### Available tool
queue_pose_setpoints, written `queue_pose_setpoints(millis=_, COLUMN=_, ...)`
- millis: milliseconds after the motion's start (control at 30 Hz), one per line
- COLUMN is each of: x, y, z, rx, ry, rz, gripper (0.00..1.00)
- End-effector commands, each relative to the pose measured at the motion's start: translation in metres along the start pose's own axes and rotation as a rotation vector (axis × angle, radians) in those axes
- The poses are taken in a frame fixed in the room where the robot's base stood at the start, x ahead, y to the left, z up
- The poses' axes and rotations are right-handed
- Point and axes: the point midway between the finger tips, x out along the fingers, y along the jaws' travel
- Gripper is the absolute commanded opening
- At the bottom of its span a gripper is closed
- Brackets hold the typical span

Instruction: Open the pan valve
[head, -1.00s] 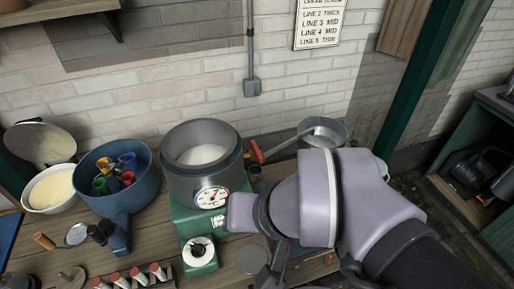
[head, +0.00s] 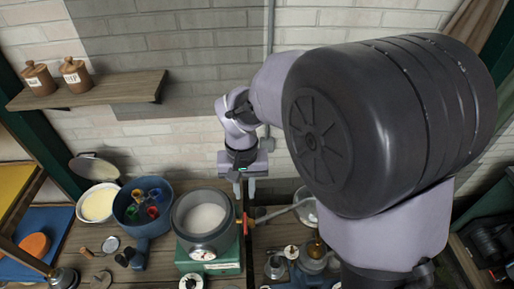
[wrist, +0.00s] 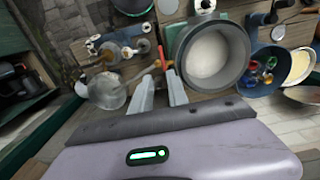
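The pan (head: 186,225) is a round grey metal vessel with white contents, standing on a green scale (head: 228,262). A red valve handle (head: 246,222) shows at the pan's right side, by a thin metal spout. In the wrist view the red handle (wrist: 159,52) is beside the pan (wrist: 240,45), beyond my fingertips. My gripper (head: 243,192) points down above and behind the valve, with its fingers apart. In the wrist view my gripper (wrist: 158,86) is open and empty, apart from the handle.
A blue pot (head: 136,222) with coloured items and a bowl of yellow stuff (head: 98,204) stand left of the pan. A blue machine (head: 313,262) stands to the right. A wooden shelf (head: 130,88) with two jars hangs at upper left. A brick wall is close behind.

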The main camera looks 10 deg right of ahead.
Motion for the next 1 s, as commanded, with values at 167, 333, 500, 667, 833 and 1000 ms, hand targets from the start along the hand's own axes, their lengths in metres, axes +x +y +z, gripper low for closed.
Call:
queue_pose_setpoints(millis=167, x=0.035, y=0.000, z=0.001, rx=-0.004, ry=-0.007, rz=0.004, gripper=0.20)
queue_pose_setpoints(millis=333, x=0.087, y=0.001, z=0.001, rx=-0.001, ry=-0.009, rz=0.004, gripper=0.20)
queue_pose_setpoints(millis=500, x=0.133, y=0.001, z=0.001, rx=-0.001, ry=-0.007, rz=0.003, gripper=0.20)
queue_pose_setpoints(millis=667, x=0.162, y=0.001, z=0.001, rx=0.000, ry=-0.005, rz=0.002, gripper=0.20)
queue_pose_setpoints(millis=833, x=0.175, y=0.000, z=0.000, rx=-0.001, ry=-0.002, rz=0.002, gripper=0.20)
queue_pose_setpoints(millis=1000, x=0.177, y=0.000, z=0.000, rx=-0.001, ry=-0.002, rz=0.001, gripper=0.20)
